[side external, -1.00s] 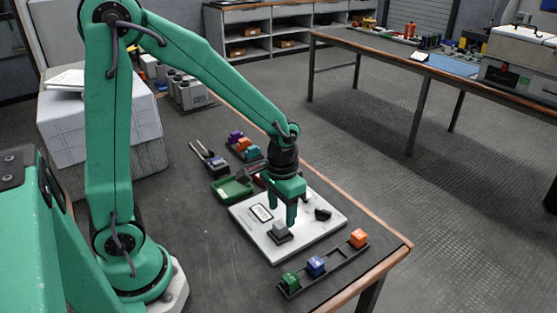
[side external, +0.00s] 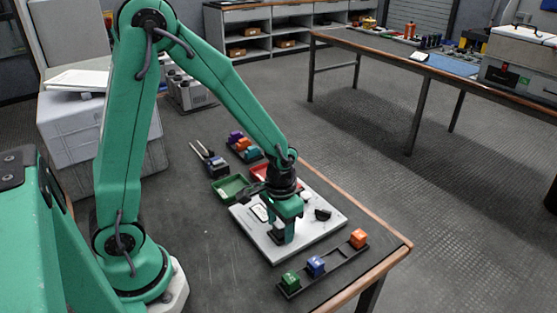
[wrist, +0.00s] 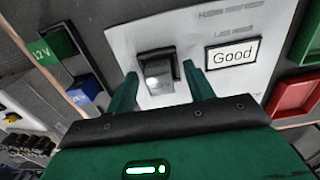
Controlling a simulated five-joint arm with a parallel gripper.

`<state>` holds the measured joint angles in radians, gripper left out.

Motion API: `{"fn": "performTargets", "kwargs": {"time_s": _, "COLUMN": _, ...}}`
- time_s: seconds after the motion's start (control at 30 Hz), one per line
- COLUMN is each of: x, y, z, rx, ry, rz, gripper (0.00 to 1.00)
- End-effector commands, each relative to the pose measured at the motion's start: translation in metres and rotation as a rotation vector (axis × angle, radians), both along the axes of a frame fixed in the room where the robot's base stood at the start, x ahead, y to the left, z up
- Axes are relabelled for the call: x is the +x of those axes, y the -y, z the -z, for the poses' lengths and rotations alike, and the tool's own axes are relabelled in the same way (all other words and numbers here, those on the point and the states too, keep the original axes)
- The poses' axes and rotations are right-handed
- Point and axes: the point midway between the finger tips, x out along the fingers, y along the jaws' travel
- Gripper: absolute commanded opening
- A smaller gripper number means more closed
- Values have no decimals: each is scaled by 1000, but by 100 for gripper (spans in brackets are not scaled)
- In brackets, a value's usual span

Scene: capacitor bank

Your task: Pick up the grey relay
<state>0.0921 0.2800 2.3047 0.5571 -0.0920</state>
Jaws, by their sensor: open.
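The grey relay (wrist: 158,78) is a small block with a pale front and a dark top. It stands on the white board (side external: 262,240), beside a label reading "Good" (wrist: 233,54). My gripper (wrist: 160,72) is open, with one finger on each side of the relay in the wrist view. In the side view my gripper (side external: 282,234) is low over the board. Its fingers hide most of the relay there, and I cannot tell whether they touch it.
A black rack (side external: 338,264) holds green (side external: 290,282), blue (side external: 316,265) and orange (side external: 358,238) blocks near the table edge. A small black part (side external: 323,214) lies on the board. A green tray (side external: 230,188) and a red tray (side external: 262,170) stand behind. The table's left front is clear.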

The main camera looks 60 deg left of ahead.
Motion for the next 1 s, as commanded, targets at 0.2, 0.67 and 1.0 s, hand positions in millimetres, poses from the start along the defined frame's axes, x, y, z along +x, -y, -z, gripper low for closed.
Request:
{"fn": "performTargets", "kwargs": {"time_s": 0.2, "x": 0, "y": 0, "z": 0, "rx": 0, "ry": 0, "rz": 0, "gripper": 51}}
{"fn": "performTargets", "kwargs": {"time_s": 0.67, "x": 0, "y": 0, "z": 0, "rx": 0, "ry": 1, "rz": 0, "gripper": 4}}
{"fn": "performTargets", "kwargs": {"time_s": 1.0, "x": 1, "y": 0, "z": -10, "rx": 0, "ry": 3, "rz": 0, "gripper": 4}}
